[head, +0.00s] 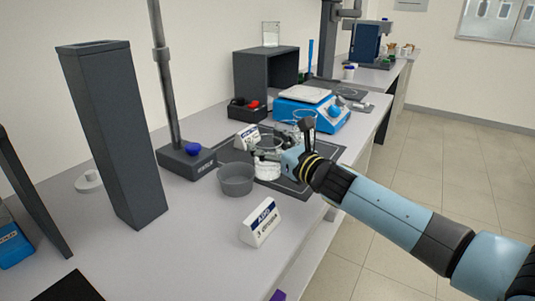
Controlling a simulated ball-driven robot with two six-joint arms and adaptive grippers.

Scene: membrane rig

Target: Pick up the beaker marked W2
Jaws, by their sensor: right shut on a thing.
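A clear glass beaker (267,171) with white contents stands upright on or just above a dark mat (292,187). I cannot read a W2 mark on it. My right gripper (270,154) reaches in from the right and is shut on this beaker near its upper part. The gripper's fingers are partly hidden by the wrist and glass. A second clear glass beaker (303,119) stands just behind, near the blue scale. My left gripper is not in view.
A grey bowl (237,180) sits just left of the held beaker. A white label block (260,223) stands in front, and another sign (246,138) behind. A blue scale (311,110), a stand (188,160) and a tall dark column (113,135) surround the area.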

